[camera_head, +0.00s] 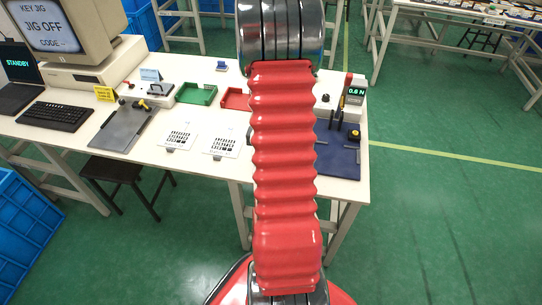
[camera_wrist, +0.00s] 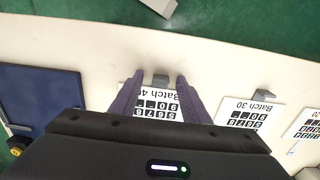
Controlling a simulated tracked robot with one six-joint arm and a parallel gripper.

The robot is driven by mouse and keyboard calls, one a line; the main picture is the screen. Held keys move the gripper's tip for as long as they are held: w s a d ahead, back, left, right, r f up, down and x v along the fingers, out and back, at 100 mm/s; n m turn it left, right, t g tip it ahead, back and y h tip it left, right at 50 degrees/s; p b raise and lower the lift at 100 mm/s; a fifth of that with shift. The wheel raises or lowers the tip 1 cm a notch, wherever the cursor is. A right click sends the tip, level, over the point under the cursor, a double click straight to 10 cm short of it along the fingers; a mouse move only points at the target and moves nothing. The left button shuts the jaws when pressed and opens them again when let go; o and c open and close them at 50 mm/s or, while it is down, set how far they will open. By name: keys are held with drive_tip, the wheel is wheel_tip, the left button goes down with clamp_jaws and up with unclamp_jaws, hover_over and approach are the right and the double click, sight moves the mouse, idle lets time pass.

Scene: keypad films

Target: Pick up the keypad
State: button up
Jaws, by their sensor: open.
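In the wrist view, a white keypad film (camera_wrist: 158,104) printed "Batch 4" and black number keys lies on the pale table, its last digits hidden by a finger. My gripper (camera_wrist: 159,79) is open, its two purple fingers on either side of this film and its grey tab (camera_wrist: 160,80). I cannot tell how high the fingertips are above the table. A second film (camera_wrist: 243,112), "Batch 30", lies to the right, and a third (camera_wrist: 304,122) is cut by the edge. In the head view two films (camera_head: 178,136) (camera_head: 223,143) show; my arm hides my gripper.
In the head view, a green tray (camera_head: 196,86) and a red tray (camera_head: 234,92) stand behind the films. A grey board (camera_head: 120,126) lies left, a blue mat (camera_head: 345,162) right. A gauge reading 0.6 N (camera_head: 354,91) and a monitor (camera_head: 62,30) stand on the table.

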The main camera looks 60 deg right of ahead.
idle(0.4)
clamp_jaws()
idle(0.4)
